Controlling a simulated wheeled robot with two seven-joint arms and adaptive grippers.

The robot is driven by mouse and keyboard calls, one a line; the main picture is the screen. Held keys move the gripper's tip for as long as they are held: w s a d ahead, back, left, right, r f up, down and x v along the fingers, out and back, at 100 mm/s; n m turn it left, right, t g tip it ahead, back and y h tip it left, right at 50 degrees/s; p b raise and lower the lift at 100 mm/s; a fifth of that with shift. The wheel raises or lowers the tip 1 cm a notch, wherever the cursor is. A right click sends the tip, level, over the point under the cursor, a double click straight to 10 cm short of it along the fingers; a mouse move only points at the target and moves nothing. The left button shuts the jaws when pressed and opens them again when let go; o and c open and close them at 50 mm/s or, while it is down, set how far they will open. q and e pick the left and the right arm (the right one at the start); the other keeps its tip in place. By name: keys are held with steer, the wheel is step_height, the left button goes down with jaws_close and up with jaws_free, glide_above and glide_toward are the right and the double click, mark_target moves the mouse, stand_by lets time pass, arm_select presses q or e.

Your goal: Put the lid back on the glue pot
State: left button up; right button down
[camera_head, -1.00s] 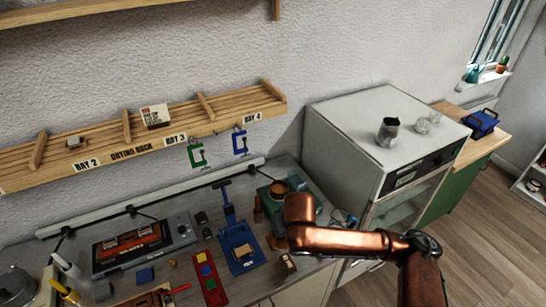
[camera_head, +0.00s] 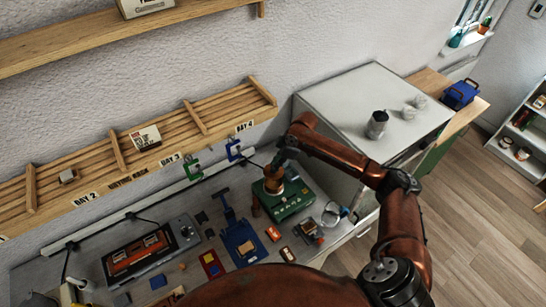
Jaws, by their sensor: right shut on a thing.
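The glue pot (camera_head: 273,186) is a small copper-brown vessel on a dark green heater base (camera_head: 292,203) towards the back right of the bench. My right arm comes in from the right, bends down, and its gripper (camera_head: 277,166) is directly above the pot. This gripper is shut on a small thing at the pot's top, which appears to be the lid. Fingers and lid are too small and covered to tell whether the lid touches the rim. My left gripper is out of view.
A blue press (camera_head: 240,243) and a red tray (camera_head: 211,264) stand left of the heater, with small blocks between. A magnifier-like ring (camera_head: 331,214) lies to its right. The drying rack (camera_head: 140,152) is above; a white cabinet (camera_head: 345,108) stands at right.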

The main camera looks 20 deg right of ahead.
steer(key=shift+a+f+b, duration=0.1)
steer(key=shift+f+b, duration=0.7)
steer(key=shift+b, duration=0.15)
steer(key=shift+f+b, duration=0.35)
steer(key=shift+b, duration=0.05)
step_height(320, 180, down, 2)
steer(key=shift+f+b, duration=0.1)
steer(key=shift+b, duration=1.1)
steer(key=shift+f, duration=0.85)
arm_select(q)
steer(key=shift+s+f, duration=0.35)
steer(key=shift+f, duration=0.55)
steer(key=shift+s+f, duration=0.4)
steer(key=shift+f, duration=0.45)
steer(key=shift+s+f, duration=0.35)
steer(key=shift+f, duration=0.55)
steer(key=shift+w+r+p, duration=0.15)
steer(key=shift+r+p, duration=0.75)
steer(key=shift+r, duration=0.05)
arm_select(e)
steer(key=shift+s, duration=0.1)
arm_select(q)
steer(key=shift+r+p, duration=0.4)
arm_select(e)
steer(key=shift+f, duration=0.15)
arm_select(q)
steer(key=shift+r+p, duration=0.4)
steer(key=shift+p, duration=0.05)
